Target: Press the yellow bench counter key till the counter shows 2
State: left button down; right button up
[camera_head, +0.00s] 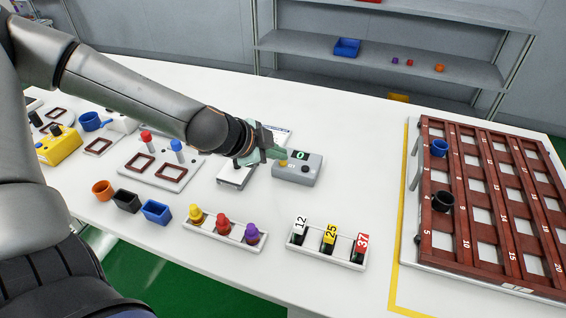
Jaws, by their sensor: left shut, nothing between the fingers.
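The bench counter (297,172) is a small grey box on the white table, right of my left gripper. Its dark display (300,156) shows a green 0. The yellow key (283,163) is on its top left and a dark knob or key sits to its right. My left gripper (280,153) is shut and empty, with its greenish fingertips just above or at the yellow key. I cannot tell whether they touch it. My right gripper is not in view.
A rack with yellow, red and purple pegs (223,230) and a holder with tags 12, 25 and 37 (327,249) stand in front. A brown numbered grid tray (462,215) is at right. Small pots (126,201) and a yellow device (58,147) are at left.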

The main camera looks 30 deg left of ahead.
pick_arm(q)
jog(key=shift+f+b, duration=0.4)
dwell(0.6)
jog(key=shift+r, duration=0.1)
jog(key=shift+r+p, duration=0.65)
jog(key=shift+r, duration=0.05)
jog(key=shift+r, duration=0.1)
notch_tip(320, 180, up, 5)
jog(key=p, duration=0.4)
jog(key=shift+p, duration=0.3)
jog(key=shift+a, duration=0.1)
dwell(2.3)
